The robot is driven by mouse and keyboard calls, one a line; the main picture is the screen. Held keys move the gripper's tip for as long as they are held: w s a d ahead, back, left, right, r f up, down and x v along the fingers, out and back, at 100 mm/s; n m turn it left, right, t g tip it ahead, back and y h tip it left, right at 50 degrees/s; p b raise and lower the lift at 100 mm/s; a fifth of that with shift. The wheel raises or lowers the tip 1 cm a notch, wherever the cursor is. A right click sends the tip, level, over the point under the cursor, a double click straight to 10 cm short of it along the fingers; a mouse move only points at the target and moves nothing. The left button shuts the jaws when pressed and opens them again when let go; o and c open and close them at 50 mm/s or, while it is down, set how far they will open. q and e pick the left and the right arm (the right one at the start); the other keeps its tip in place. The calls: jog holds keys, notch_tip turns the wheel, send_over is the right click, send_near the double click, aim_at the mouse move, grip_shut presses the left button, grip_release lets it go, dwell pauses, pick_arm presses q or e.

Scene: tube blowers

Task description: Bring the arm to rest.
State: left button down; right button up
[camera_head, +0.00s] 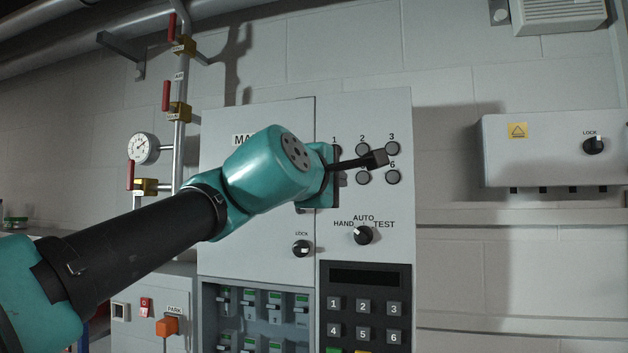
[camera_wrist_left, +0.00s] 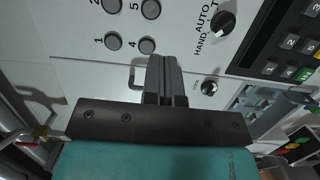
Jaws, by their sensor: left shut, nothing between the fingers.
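My left arm comes in from the left in the head view, teal and black. Its gripper (camera_head: 378,159) is shut and empty, in front of the numbered round buttons on the grey panel (camera_head: 300,225). It hides part of the lower button row. In the left wrist view the shut fingers (camera_wrist_left: 162,62) point at the panel, just beside button 4 (camera_wrist_left: 147,46). I cannot tell whether the fingertips touch the panel. My right gripper is not in view.
Below the buttons are a HAND/AUTO/TEST knob (camera_head: 363,235) and a keypad (camera_head: 364,305). An orange PARK button (camera_head: 167,326) sits at lower left. A pipe with red-handled valves and a gauge (camera_head: 144,148) stands left. A LOCK box (camera_head: 550,150) hangs right.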

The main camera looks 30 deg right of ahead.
pick_arm(q)
jog(key=shift+s, duration=0.25)
dwell(0.3)
